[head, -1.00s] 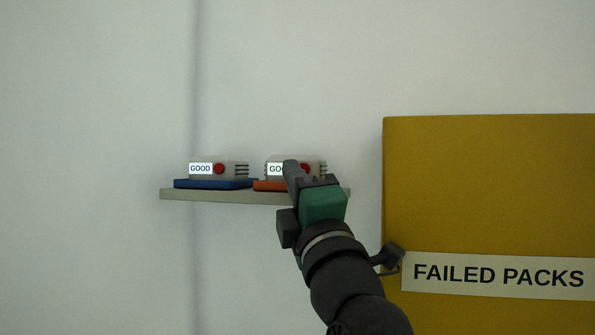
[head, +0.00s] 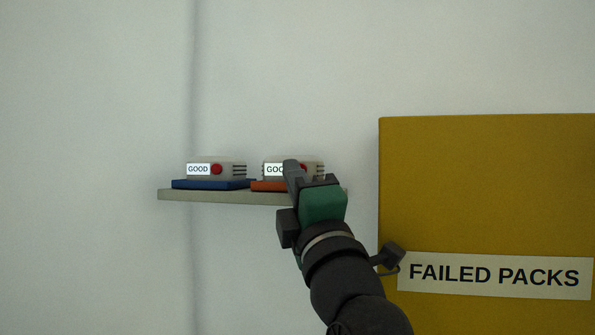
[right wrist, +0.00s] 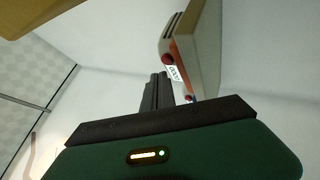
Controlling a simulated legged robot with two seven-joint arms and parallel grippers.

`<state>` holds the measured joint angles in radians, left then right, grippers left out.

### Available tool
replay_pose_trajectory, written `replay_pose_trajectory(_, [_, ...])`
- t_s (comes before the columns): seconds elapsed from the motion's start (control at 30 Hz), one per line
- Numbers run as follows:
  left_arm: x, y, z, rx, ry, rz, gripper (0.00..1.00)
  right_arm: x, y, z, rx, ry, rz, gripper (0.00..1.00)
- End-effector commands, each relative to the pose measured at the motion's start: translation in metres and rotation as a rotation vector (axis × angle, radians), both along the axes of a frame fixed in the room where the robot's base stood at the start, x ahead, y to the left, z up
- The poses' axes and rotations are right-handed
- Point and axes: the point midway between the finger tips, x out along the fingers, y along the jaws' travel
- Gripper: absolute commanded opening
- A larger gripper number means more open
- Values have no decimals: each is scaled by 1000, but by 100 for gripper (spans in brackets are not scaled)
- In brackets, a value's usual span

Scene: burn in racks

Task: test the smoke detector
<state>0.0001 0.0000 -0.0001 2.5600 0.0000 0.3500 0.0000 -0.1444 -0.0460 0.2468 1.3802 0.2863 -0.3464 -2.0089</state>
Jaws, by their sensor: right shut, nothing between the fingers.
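Two pale box-shaped devices with "GOOD" labels and red buttons sit on a small wall shelf (head: 215,196) in the head view. The left device (head: 239,170) is on a blue base (head: 210,184); the right device (head: 313,166) is on an orange base (head: 268,186). I cannot tell from the labels which is a smoke detector. My right gripper (head: 291,168) is shut and empty, in front of the right device and partly covering its label and button. In the right wrist view its fingers (right wrist: 157,92) point toward the orange-based device (right wrist: 203,45); contact cannot be told. My left gripper is out of view.
A large yellow box (head: 480,185) labelled "FAILED PACKS" stands at the right, beside my right arm. The wall (head: 100,100) behind the shelf is plain, and the space left of and above the shelf is clear.

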Motion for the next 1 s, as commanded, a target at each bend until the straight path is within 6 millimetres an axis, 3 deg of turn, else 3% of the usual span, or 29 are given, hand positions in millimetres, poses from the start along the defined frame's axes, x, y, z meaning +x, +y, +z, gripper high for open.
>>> replay_pose_trajectory(1.0, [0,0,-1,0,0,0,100,11,-8,1,0,2,-2,0])
